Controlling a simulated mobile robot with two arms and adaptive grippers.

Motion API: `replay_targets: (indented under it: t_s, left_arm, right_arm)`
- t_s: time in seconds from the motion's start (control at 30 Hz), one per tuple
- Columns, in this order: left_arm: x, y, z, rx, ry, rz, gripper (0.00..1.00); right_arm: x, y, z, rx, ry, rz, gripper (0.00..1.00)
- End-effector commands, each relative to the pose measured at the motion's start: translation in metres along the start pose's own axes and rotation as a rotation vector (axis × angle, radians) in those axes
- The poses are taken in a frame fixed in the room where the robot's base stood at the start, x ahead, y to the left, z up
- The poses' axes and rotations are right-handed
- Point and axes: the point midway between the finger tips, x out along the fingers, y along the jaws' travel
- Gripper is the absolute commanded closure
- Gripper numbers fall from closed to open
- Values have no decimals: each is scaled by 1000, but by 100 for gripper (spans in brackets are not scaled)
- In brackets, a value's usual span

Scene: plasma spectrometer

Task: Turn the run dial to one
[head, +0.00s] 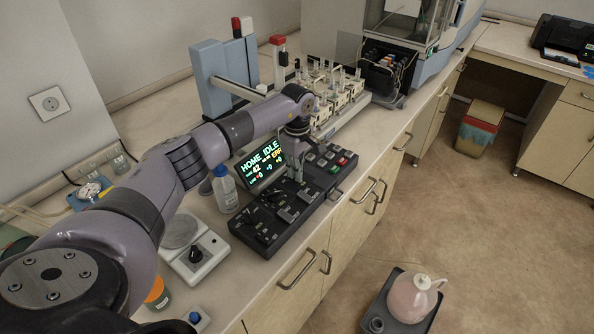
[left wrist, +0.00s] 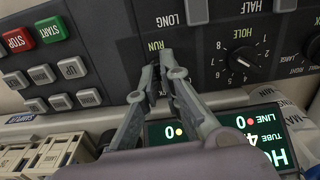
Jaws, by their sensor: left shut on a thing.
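The dark control panel (head: 262,222) lies on the bench in the head view, and it fills the top of the left wrist view (left wrist: 120,30). My left gripper (head: 294,177) reaches down onto the panel's middle, just in front of the lit display. In the left wrist view my left gripper (left wrist: 156,72) is shut on the small dark run dial (left wrist: 152,88), right beside the RUN label. The fingers hide most of the dial, so its pointer and marks cannot be read. My right gripper is not in view.
The display (head: 260,163) reads HOME IDLE. A HOLE dial (left wrist: 241,58) and red STOP and green START buttons (left wrist: 50,29) are near the gripper. A white-labelled bottle (head: 224,190) stands left of the panel, a balance (head: 195,255) in front. Vial racks are behind.

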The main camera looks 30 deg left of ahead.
Motion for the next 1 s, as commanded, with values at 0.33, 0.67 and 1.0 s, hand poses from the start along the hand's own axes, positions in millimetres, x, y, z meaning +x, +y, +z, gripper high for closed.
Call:
replay_targets:
  t_s: [0.33, 0.67, 1.0]
  left_arm:
    - [1, 2, 0, -237, -1, 4, 100]
    - [0, 4, -1, -529, -1, 4, 100]
    - [-1, 5, -1, -743, -3, 4, 100]
  right_arm:
    - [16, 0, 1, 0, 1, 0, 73]
    - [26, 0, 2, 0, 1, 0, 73]
    - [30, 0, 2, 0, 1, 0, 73]
